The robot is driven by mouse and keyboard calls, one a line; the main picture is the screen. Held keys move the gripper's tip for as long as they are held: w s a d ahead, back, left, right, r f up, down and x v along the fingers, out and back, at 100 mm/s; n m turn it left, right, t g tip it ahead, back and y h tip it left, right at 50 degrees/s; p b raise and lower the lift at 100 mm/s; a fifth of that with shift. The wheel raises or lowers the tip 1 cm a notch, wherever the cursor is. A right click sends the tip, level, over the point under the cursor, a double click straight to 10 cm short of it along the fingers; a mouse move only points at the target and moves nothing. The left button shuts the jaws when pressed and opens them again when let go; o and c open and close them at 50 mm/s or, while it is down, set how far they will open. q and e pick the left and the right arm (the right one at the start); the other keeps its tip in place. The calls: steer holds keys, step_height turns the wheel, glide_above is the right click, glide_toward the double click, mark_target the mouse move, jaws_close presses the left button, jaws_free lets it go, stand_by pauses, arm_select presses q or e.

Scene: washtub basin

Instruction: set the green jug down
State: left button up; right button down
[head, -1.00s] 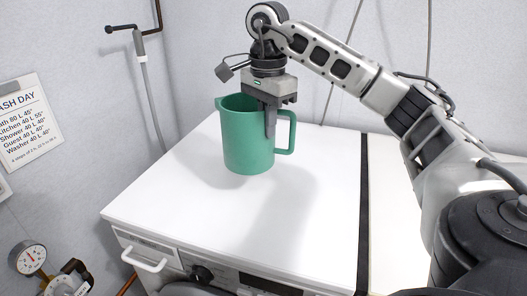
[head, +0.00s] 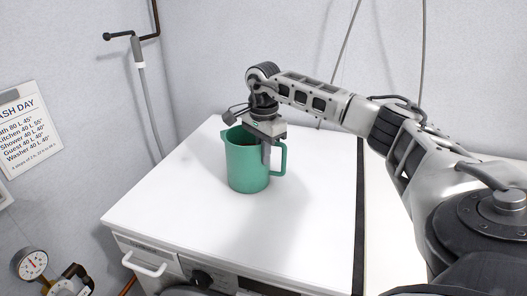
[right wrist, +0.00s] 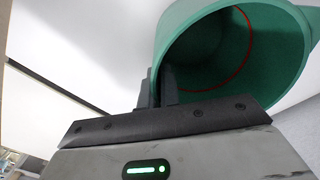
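The green jug (head: 246,170) is upright over the white washing machine top (head: 190,215), handle to the right. Its base looks at or very near the surface; I cannot tell whether it touches. My right gripper (head: 266,150) points down at the jug's rim, on the handle side, and is shut on the jug's wall. In the right wrist view the jug's open mouth (right wrist: 205,50) shows a red line inside, and the dark fingers (right wrist: 157,88) sit close together at its wall. My left gripper is out of view.
The white top is clear around the jug. A dark gap (head: 360,210) separates it from another white surface on the right. Walls stand behind and left, with a pipe (head: 149,95), a wash-day sign (head: 24,128) and a gauge (head: 33,263).

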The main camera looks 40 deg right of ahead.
steer(key=shift+f, duration=0.1)
steer(key=c, duration=1.6)
jaws_free()
